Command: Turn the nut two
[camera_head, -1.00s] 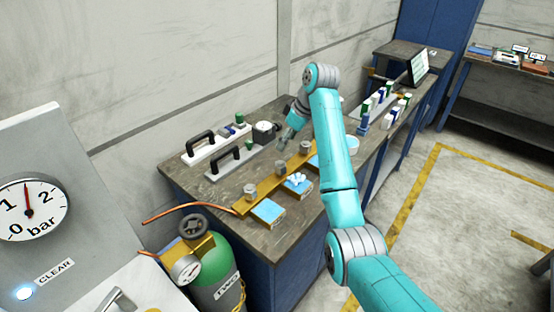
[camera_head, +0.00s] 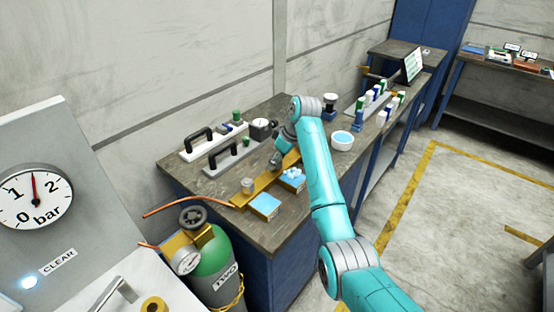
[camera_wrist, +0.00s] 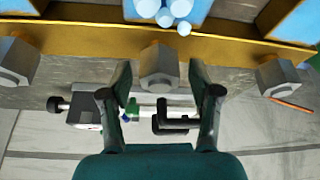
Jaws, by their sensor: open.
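A brass bar (camera_head: 262,186) on the dark bench carries grey hexagonal nuts. In the wrist view, the bar (camera_wrist: 225,48) crosses the top with a left nut (camera_wrist: 17,62), a middle nut (camera_wrist: 159,66) and a right nut (camera_wrist: 278,75). My gripper (camera_wrist: 159,80) is open, its fingers on either side of the middle nut with gaps at both sides. In the head view, my gripper (camera_head: 275,161) is over the middle of the bar and hides the nut there. One nut (camera_head: 248,186) shows clear near the bar's front end. No numbers on the nuts are readable.
Blue trays (camera_head: 265,205) stand beside the bar, one with pale round pieces (camera_head: 293,173). Black-handled fixtures (camera_head: 228,154) lie behind it.

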